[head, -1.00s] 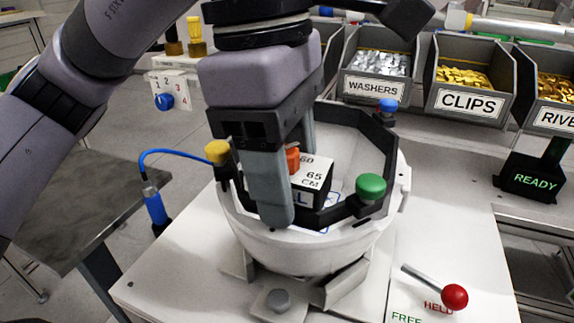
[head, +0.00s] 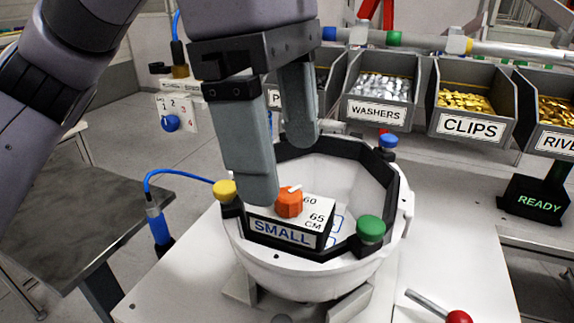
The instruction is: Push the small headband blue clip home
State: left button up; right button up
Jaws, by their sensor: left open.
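The white helmet shell (head: 290,278) sits in a stand on the white table, open side up. A black headband (head: 376,182) lines it. The blue clip (head: 388,141) stands at the far right of the headband, the green clip (head: 371,228) at the near right and the yellow clip (head: 225,190) at the left. A box marked SMALL (head: 283,234), with an orange knob (head: 289,202), sits at the near side. My left gripper (head: 282,172) is open above the shell's left part, apart from the blue clip. My right gripper is not in view.
Bins of washers (head: 377,110) and clips (head: 469,122) stand behind, with a READY sign (head: 537,200) at right. A red-knobbed lever (head: 458,317) is at the near right. A blue cable tool (head: 157,225) hangs at left.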

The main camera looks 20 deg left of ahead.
aim_at(389, 141)
jog(key=k, duration=1)
